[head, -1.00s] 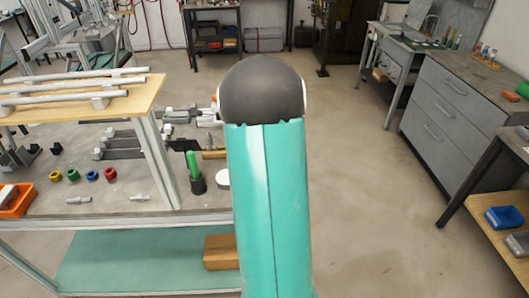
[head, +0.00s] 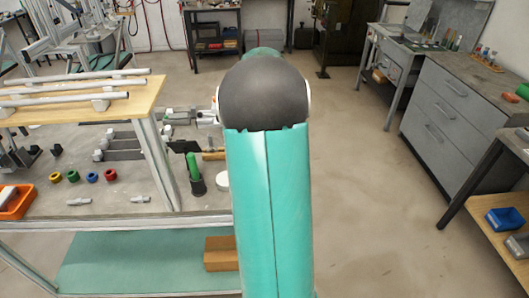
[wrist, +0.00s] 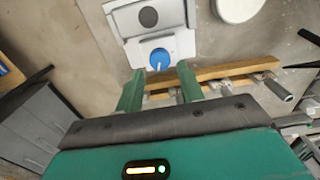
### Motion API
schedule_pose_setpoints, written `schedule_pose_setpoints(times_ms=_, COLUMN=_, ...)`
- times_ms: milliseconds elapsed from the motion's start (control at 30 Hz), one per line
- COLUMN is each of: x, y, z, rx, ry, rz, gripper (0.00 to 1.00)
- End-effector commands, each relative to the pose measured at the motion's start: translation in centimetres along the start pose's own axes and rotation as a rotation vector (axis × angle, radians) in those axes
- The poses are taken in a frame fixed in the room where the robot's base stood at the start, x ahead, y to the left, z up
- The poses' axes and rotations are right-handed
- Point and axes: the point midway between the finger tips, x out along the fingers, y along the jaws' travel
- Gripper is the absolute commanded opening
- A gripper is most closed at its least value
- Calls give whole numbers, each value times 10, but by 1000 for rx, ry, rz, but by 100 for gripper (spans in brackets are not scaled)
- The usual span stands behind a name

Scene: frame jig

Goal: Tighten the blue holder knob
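The blue knob (wrist: 160,58) shows in the wrist view, with a pale line across its face. It sits on a light grey holder (wrist: 180,46) that has a dark round spot above the knob. My gripper (wrist: 157,80) is open, with its two green fingers apart and nothing between them. The knob appears just beyond the fingertips, roughly centred between them. I cannot tell the exact gap, and no contact shows. In the head view my own arm hides the gripper, and I cannot make out the knob there.
In the head view, the bench (head: 125,200) carries coloured rings, a green-handled tool (head: 194,170) and an orange bin (head: 17,203). Open floor (head: 370,200) lies to the right.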

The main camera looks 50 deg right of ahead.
Motion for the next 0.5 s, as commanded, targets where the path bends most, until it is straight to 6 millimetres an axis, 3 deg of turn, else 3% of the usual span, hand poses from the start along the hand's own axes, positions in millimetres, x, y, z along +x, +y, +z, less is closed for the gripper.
schedule_pose_setpoints(times_ms=300, x=-71, y=-1, z=0, rx=-1, ry=4, rz=-1, gripper=38)
schedule_pose_setpoints(times_ms=500, x=-95, y=-1, z=0, rx=-1, ry=3, rz=0, gripper=38)
